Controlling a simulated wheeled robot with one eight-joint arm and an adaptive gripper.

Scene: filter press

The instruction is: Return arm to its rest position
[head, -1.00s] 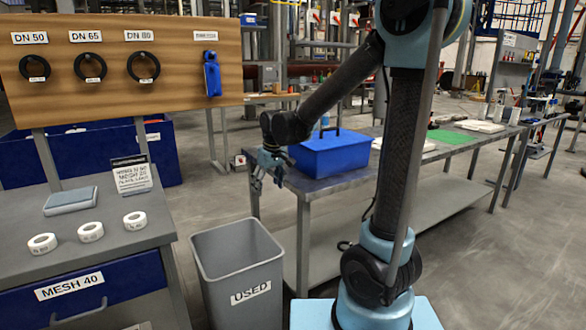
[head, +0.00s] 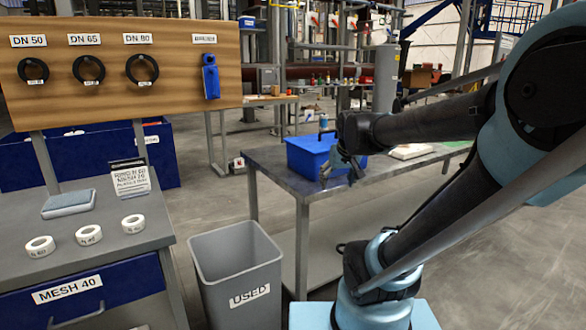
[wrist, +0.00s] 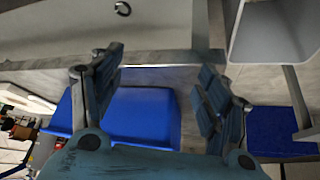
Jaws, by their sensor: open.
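My gripper (head: 343,168) is open with nothing between its fingers. No held object shows.
A grey bin marked USED (head: 236,268) stands below, left of the table. At left is a bench (head: 105,228) with several white rolls and a blue-grey pad. A wooden board (head: 110,100) with black rings and a blue tool stands behind it. Floor at right is open.

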